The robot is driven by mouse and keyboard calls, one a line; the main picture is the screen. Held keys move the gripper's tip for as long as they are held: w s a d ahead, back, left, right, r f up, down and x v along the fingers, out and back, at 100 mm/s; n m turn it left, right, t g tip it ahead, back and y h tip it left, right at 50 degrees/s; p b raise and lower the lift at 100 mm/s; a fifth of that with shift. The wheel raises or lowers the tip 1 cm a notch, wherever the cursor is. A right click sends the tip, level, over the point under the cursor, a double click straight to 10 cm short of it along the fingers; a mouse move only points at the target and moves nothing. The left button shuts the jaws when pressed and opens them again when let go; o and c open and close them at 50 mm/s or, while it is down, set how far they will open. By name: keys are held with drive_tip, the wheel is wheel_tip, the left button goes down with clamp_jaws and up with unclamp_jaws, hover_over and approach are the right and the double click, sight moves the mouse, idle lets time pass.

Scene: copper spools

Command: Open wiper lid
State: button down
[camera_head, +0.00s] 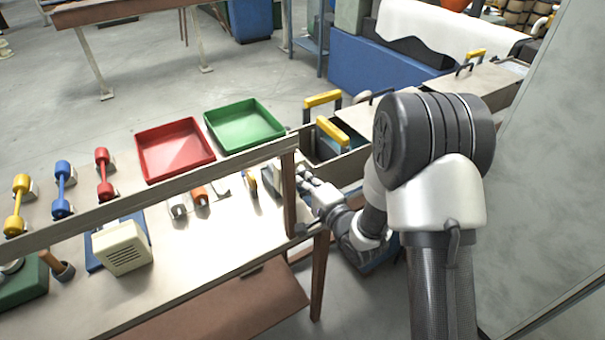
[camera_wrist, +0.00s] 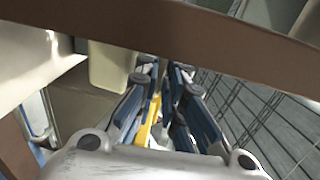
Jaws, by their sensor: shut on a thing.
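My gripper (camera_wrist: 165,72) is shut on a thin yellow piece (camera_wrist: 153,112) that shows between its dark blue fingers in the wrist view. The yellow piece looks like a handle, but what it belongs to is hidden by the fingers. In the head view my gripper is largely hidden behind the wooden post at the table's right end. Grey boxes stand in a row beyond the table. Two yellow handles (camera_head: 322,98) and (camera_head: 333,131) rise at the nearest box (camera_head: 345,168), whose top is partly open. I cannot tell which part is the wiper lid.
A wooden rail (camera_head: 150,196) and its post (camera_head: 289,195) run close to my gripper; a brown beam (camera_wrist: 160,32) crosses the wrist view. A red tray (camera_head: 175,175) and a green tray (camera_head: 244,146) lie on the table. A pale panel (camera_head: 560,150) stands close at right.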

drive_tip(key=shift+w+a+r+g+h+p, duration=0.3)
drive_tip(key=shift+w+a+r+g+p, duration=0.2)
drive_tip(key=shift+w+r+p, duration=0.3)
drive_tip(key=c, duration=1.8)
unclamp_jaws()
drive_tip(key=shift+o, duration=0.2)
drive_tip(key=v, duration=1.2)
drive_tip(key=shift+f, duration=0.1)
